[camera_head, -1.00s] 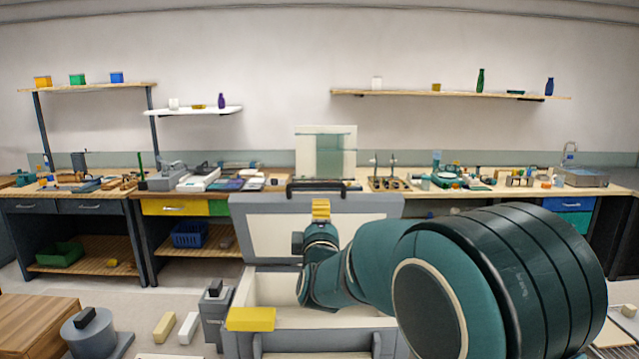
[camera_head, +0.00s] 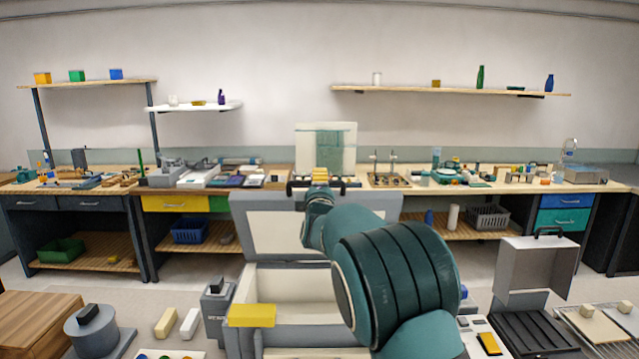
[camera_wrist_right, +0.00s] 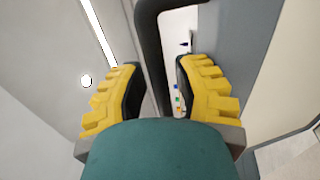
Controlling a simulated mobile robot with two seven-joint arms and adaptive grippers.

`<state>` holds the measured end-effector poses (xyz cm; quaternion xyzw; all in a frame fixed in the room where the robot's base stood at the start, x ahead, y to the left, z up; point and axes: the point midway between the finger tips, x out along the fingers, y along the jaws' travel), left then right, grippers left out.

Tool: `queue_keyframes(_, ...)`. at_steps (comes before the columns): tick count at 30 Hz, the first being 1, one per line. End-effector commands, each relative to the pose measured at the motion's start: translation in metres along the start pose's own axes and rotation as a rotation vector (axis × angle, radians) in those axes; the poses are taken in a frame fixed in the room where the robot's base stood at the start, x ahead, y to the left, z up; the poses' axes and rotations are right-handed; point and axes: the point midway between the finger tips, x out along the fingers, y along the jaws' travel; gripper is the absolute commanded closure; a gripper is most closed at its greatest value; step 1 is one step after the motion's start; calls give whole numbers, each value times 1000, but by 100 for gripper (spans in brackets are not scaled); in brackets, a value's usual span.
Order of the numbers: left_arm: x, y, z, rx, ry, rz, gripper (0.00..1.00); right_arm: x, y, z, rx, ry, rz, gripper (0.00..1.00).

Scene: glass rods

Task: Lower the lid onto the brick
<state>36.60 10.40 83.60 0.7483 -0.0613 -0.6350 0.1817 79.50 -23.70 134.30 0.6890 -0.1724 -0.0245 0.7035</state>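The lid (camera_head: 270,225) of the grey, pale-lined box (camera_head: 290,338) stands upright at the box's back, with a dark handle (camera_head: 296,184) on its top edge. The yellow brick (camera_head: 252,315) lies on the box's front-left rim. My right gripper (camera_head: 320,176) is at the handle, its arm reaching over the box. In the right wrist view, the yellow fingers of my right gripper (camera_wrist_right: 158,68) are apart. The dark handle bar (camera_wrist_right: 152,50) lies between them, with gaps visible. The arm hides part of the lid and the box's right side. My left gripper is not in view.
An open grey case (camera_head: 535,270) stands at right. A workbench (camera_head: 460,187) runs behind the lid.

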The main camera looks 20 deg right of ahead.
Motion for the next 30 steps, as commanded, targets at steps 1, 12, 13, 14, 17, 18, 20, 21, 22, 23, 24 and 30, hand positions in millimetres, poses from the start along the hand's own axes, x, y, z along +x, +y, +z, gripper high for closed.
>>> queue_keyframes(1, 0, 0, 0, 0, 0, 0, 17, 2, 0, 0, 0, 0, -1, 71)
queue_keyframes(12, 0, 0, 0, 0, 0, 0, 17, 4, 0, 0, 1, 0, -1, 81)
queue_keyframes(13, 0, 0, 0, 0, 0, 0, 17, 4, 0, 0, 1, 0, -1, 92)
queue_keyframes(14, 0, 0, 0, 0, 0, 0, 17, 3, 0, 0, 0, 0, -1, 100)
queue_keyframes(17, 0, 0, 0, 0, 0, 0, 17, 3, 0, 0, 1, 0, -1, 100)
queue_keyframes(18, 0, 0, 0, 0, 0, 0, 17, 3, 0, 0, 0, 0, -1, 100)
queue_keyframes(20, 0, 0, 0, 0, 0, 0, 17, 3, 0, 0, 0, 0, 0, 100)
queue_keyframes(21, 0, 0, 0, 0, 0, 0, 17, 3, -1, 0, 0, 0, 1, 100)
queue_keyframes(22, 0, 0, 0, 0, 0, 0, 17, 3, -1, -1, 0, 0, 2, 100)
queue_keyframes(23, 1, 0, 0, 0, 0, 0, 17, 3, -1, -1, 0, 0, 4, 100)
queue_keyframes(24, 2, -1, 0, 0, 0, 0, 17, 2, -2, -2, 0, 0, 8, 100)
queue_keyframes(30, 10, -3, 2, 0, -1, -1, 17, -3, -9, -13, 0, 2, 47, 100)
